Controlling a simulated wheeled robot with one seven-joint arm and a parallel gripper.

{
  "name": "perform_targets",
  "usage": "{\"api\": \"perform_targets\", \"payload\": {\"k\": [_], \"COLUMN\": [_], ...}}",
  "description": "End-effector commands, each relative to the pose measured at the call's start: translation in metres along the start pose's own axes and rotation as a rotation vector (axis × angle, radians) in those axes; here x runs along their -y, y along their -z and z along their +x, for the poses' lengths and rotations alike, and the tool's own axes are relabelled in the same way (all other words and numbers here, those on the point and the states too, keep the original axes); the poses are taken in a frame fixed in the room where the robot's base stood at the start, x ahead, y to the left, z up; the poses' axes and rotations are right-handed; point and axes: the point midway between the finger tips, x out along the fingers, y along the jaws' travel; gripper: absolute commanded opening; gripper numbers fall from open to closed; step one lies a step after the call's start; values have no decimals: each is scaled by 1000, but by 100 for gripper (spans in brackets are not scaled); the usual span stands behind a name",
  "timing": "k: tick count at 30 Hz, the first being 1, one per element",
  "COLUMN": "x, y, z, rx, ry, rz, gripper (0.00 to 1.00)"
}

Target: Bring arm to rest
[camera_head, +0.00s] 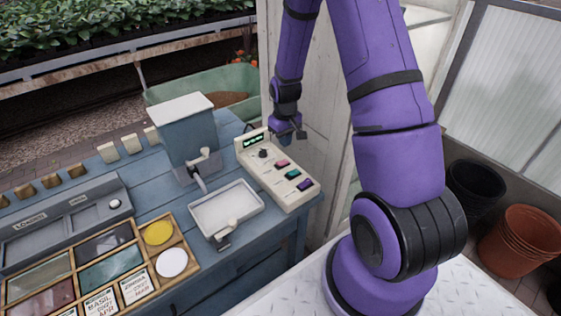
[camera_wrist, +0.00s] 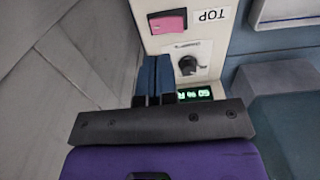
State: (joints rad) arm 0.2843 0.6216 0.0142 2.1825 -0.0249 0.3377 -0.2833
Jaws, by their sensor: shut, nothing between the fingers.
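My gripper (camera_head: 289,135) is at the end of my purple arm, above the far right edge of the cream control box (camera_head: 293,199). In the wrist view its two dark blue fingers (camera_wrist: 154,75) are pressed together with nothing between them. They stand beside the box's knob (camera_wrist: 188,64) and green display (camera_wrist: 194,93). Whether the fingertips touch the box, I cannot tell. The box carries pink, green and purple buttons; the pink button (camera_wrist: 167,21) also shows in the wrist view, near a label reading TOP.
The box stands on a blue table (camera_head: 135,185) with a hopper (camera_head: 185,135), a white tray (camera_head: 226,208) and a wooden compartment tray (camera_head: 122,283). A pale wall panel (camera_head: 320,130) rises close behind my gripper. Pots (camera_head: 518,240) stand at the right.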

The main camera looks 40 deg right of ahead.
Motion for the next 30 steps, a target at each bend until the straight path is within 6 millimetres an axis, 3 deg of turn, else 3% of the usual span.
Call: {"api": "perform_targets", "payload": {"k": [8,11,14,20,30], "x": [0,2,7,25,61], "y": [0,1,1,-6,-45], "z": [0,-9,-32,-101,-208], "rx": [-1,-9,-26,-82,-179], "ry": [0,-3,-9,-25,-42], "rz": [0,0,0,3,12], "gripper": [0,0,0,0,0]}}
